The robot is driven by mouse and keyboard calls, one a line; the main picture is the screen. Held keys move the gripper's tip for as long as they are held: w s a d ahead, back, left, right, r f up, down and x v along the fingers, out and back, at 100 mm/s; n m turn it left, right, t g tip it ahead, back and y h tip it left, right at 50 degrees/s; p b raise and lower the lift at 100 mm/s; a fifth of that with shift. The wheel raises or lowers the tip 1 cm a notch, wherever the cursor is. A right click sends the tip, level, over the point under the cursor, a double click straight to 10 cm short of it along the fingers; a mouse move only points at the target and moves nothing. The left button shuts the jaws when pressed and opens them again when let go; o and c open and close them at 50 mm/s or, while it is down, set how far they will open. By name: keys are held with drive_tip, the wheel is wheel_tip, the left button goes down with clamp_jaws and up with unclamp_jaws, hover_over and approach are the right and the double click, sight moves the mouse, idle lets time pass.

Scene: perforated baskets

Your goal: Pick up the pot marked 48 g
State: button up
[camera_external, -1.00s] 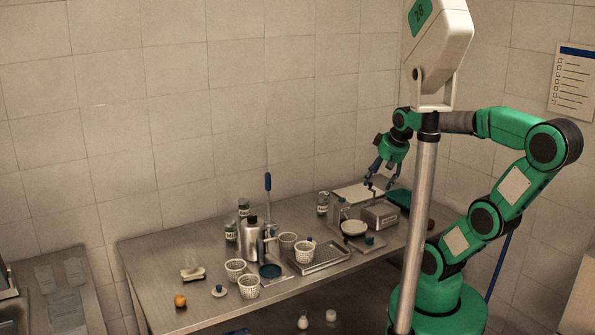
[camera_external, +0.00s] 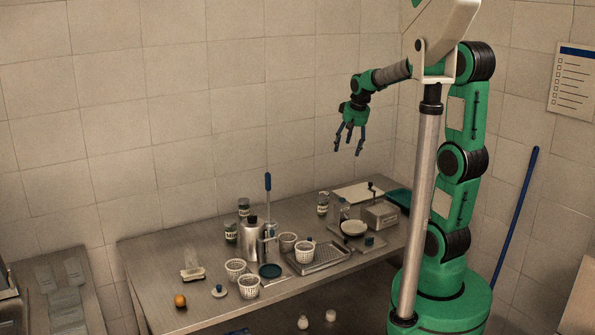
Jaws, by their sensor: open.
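Several small dark pots with pale labels stand on the metal table: one pot (camera_external: 323,204) towards the back right, and a pair at the back left, a rear pot (camera_external: 243,206) and a front pot (camera_external: 231,232). The label print is too small to read, so I cannot tell which is marked 48 g. My gripper (camera_external: 348,148) is open and empty, fingers pointing down. It hangs high above the back right of the table, well clear of the pots.
A steel bottle (camera_external: 250,236) and a blue-handled press (camera_external: 268,200) stand mid-table. White perforated baskets (camera_external: 248,287), a rack tray (camera_external: 322,257), a grey box (camera_external: 380,214) and an orange ball (camera_external: 180,301) lie around. The table's left end (camera_external: 150,270) is mostly bare.

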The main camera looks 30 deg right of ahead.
drive_tip(key=w+d+f+m+g+p, duration=0.1)
drive_tip(key=w+d+f+p, duration=0.3)
drive_tip(key=w, duration=0.5)
drive_tip(key=w+d+f+p, duration=0.1)
drive_tip(key=w+f+p, duration=0.1)
drive_tip(key=w+f, duration=0.5)
drive_tip(key=w+d+f+m+g+p, duration=0.1)
drive_tip(key=w+d+f+p, duration=0.25)
drive_tip(key=w, duration=0.65)
drive_tip(key=w+d+f+p, duration=0.1)
drive_tip(key=w+f, duration=0.4)
drive_tip(key=f, duration=0.6)
drive_tip(key=shift+d+m+g+p, duration=0.3)
drive_tip(key=shift+d+m+p, duration=0.1)
drive_tip(key=shift+d, duration=0.4)
drive_tip(key=shift+w+d+f, duration=0.1)
drive_tip(key=shift+w+f, duration=0.1)
drive_tip(key=shift+f, duration=1.2)
drive_tip(key=shift+w+d+f, duration=0.1)
drive_tip(key=shift+w+f, duration=0.05)
drive_tip(key=shift+f, duration=1.25)
drive_tip(key=shift+w+f, duration=0.2)
drive_tip(key=shift+f, duration=1.2)
drive_tip(key=shift+f, duration=0.15)
drive_tip(key=shift+w+d+f+p, duration=0.1)
drive_tip(key=shift+w+f+p, duration=0.05)
drive_tip(key=shift+f, duration=1.1)
drive_tip(key=shift+w+d+f+p, duration=0.1)
drive_tip(key=shift+f+p, duration=0.05)
drive_tip(key=shift+f, duration=1.05)
